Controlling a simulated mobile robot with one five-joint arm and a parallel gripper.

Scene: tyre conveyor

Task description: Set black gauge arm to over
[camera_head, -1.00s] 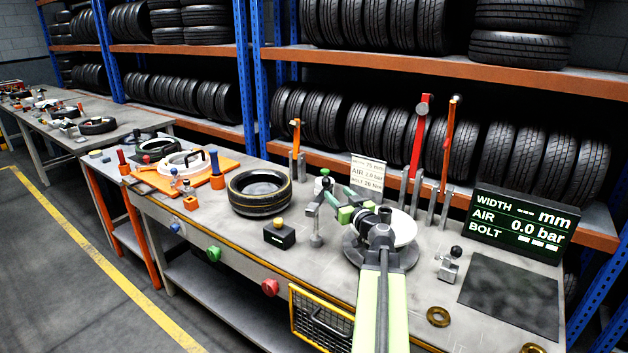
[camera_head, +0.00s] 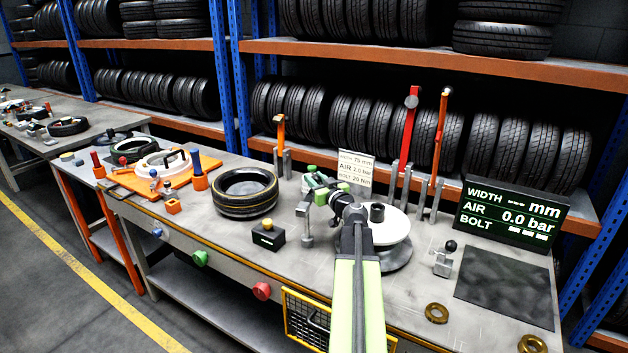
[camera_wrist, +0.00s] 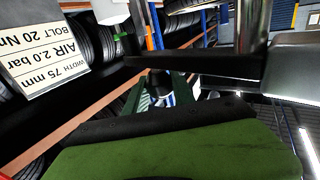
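The gauge arm appears to be the small dark jointed arm on a grey post (camera_head: 307,228), standing left of the round white plate (camera_head: 392,230). Its upper part is partly hidden by my gripper. My gripper (camera_head: 328,192) is at the top of this post, with its green fingers apart. In the wrist view a dark flat bar (camera_wrist: 190,66) runs across in front of my green gripper body, beside a metal post (camera_wrist: 253,30). The narrow fingers (camera_wrist: 158,90) stand apart beyond it, with a dark round piece between them. I cannot tell whether they touch it.
A tyre (camera_head: 245,193) and a black box with a yellow button (camera_head: 268,236) lie left of the post. A specification card (camera_head: 356,168) stands behind. The display (camera_head: 511,213) reads AIR 0.0 bar, with dashes for WIDTH and BOLT. A dark mat (camera_head: 505,275) lies at right.

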